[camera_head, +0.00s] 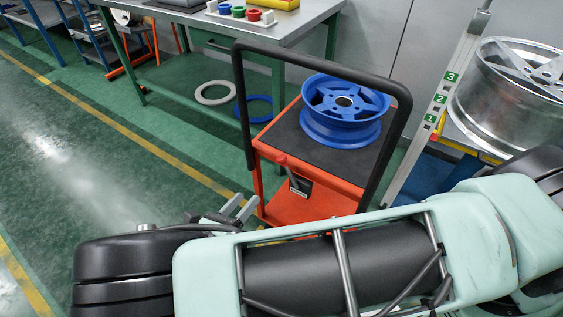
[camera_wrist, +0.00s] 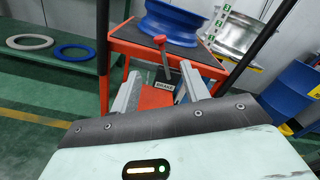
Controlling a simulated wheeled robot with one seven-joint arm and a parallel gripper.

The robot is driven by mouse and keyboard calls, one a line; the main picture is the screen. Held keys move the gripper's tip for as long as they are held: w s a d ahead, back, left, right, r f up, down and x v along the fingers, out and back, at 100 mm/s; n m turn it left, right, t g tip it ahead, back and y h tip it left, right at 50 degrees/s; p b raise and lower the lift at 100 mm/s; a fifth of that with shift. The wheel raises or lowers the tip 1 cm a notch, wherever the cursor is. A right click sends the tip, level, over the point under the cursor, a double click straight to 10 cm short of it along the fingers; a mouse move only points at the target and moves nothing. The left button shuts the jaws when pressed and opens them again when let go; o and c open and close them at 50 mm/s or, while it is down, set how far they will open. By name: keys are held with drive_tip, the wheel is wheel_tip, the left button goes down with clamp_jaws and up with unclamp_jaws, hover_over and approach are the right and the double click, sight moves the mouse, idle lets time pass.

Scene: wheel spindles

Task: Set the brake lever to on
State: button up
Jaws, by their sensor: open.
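The brake lever (camera_wrist: 163,56) has a red knob and a dark shaft. It rises from a dark plate marked BRAKE (camera_wrist: 165,86) on the front of the orange cart (camera_wrist: 203,60). In the head view the brake lever (camera_head: 287,167) leans up and to the left, below the cart's top edge. My gripper (camera_wrist: 158,78) is open and empty, its two grey fingers on either side of the lever as seen in the wrist view. In the head view my gripper (camera_head: 240,205) is left of and lower than the lever, apart from it.
A blue wheel rim (camera_head: 345,110) lies on the cart's black top. The cart's black handle frame (camera_head: 320,62) arches around it. A workbench (camera_head: 290,25) stands behind, with grey (camera_head: 215,92) and blue rings (camera_head: 255,108) below. A silver wheel (camera_head: 510,90) is at right. Floor at left is clear.

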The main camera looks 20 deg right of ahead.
sight(279, 162)
drive_tip(key=p+x, duration=0.1)
drive_tip(key=x, duration=1.6)
clamp_jaws()
